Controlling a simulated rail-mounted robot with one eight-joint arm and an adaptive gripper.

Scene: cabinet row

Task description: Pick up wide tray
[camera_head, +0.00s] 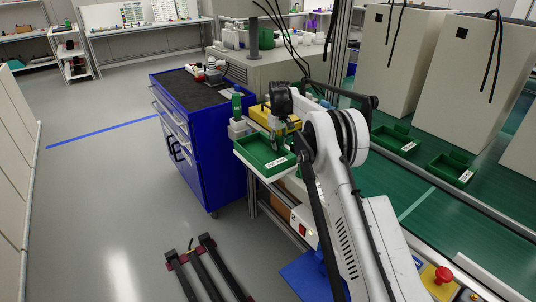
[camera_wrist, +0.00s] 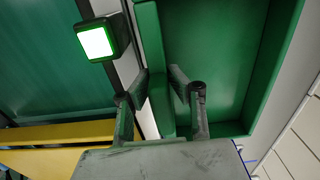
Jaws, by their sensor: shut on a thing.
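The wide tray, a shallow green tray (camera_head: 258,153) with a white label on its front, is at the end of the workbench beside the blue cabinet. In the wrist view its green floor (camera_wrist: 220,50) fills the upper right. My gripper (camera_head: 278,142) is over the tray's right side, partly hidden by my arm. In the wrist view my gripper's fingers (camera_wrist: 160,90) stand on either side of the tray's green wall, shut on it. I cannot tell whether the tray is lifted off its support.
A yellow box (camera_head: 262,114) and a green-topped object (camera_head: 237,105) stand just behind the tray. Two smaller green trays (camera_head: 396,141) (camera_head: 450,169) sit on the green conveyor at right. A blue tool cabinet (camera_head: 205,140) is left. Grey floor is open further left.

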